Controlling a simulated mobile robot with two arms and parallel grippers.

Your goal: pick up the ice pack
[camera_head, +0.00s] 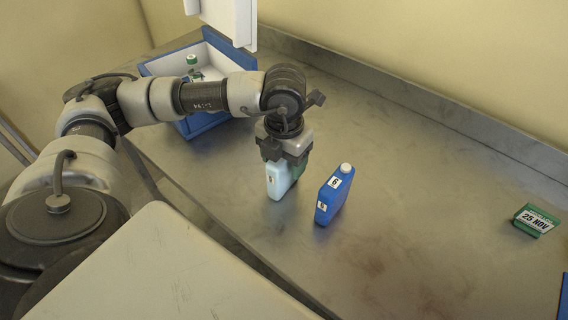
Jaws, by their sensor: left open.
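A blue flat pack (334,194) with a white cap and white number labels stands upright on the metal counter. A pale blue flat pack (279,180) with a small label stands to its left, with a green part showing just behind it. My left gripper (285,156) points down directly over the pale pack, its jaws open and hiding the pack's top. I cannot tell whether the fingers touch it. The blue pack is apart from the gripper, to its right. My right gripper is not in view.
A blue box (203,125) with a white lid (228,18) stands behind my left arm, holding a green-capped item (192,62). A green date block (536,220) reading "25 NOV" sits at the right. The steel counter (420,190) between is clear, with a raised back edge.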

